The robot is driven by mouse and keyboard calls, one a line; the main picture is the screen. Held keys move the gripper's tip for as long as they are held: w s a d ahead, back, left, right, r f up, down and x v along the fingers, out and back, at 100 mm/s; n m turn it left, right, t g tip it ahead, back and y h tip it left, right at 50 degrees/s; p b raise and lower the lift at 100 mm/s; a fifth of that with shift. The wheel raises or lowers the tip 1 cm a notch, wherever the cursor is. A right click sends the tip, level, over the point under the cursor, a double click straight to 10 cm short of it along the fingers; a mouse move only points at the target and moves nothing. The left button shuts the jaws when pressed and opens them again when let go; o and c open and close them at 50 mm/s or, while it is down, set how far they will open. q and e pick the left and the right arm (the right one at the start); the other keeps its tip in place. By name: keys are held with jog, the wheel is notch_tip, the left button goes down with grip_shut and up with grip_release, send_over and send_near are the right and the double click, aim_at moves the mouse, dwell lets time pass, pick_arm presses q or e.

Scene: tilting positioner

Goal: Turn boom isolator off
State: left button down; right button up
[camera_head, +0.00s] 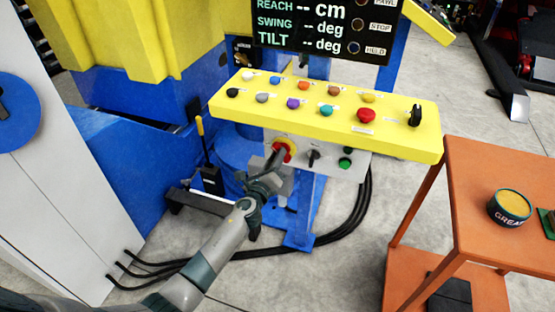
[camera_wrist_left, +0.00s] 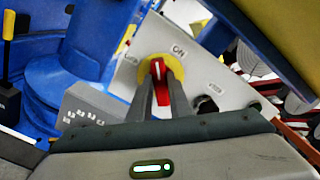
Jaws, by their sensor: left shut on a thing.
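The boom isolator is a red rotary handle on a yellow round plate (camera_head: 290,145), on a pale grey panel under the yellow console. In the left wrist view the red handle (camera_wrist_left: 158,70) stands nearly upright in the picture, below and left of an "ON" label (camera_wrist_left: 178,50). A smaller label lies left of the plate, too small to read. My left gripper (camera_head: 278,158) reaches up to the isolator; in the wrist view its fingers (camera_wrist_left: 159,90) are shut on the red handle, one on each side. My right gripper is not in view.
A grey box (camera_wrist_left: 92,108) sits close by. An orange table (camera_head: 455,180) with a grease tin (camera_head: 510,207) stands right. Black cables cross the floor.

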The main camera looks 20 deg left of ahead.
pick_arm(q)
jog(key=n, duration=0.3)
jog(key=n+b, duration=0.1)
jog(key=n, duration=0.5)
jog(key=shift+a+f+n, duration=0.15)
jog(key=shift+f+n, duration=0.15)
jog(key=shift+f, duration=0.05)
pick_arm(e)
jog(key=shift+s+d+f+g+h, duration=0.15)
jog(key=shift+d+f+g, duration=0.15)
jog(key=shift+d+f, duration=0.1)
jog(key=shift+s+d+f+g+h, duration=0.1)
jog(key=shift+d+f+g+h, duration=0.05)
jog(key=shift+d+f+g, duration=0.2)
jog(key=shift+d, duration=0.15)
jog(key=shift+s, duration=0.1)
pick_arm(q)
jog(key=c, duration=1.6)
grip_release()
jog(key=shift+c, duration=0.2)
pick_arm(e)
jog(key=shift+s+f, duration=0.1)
pick_arm(q)
jog(key=shift+s, duration=0.15)
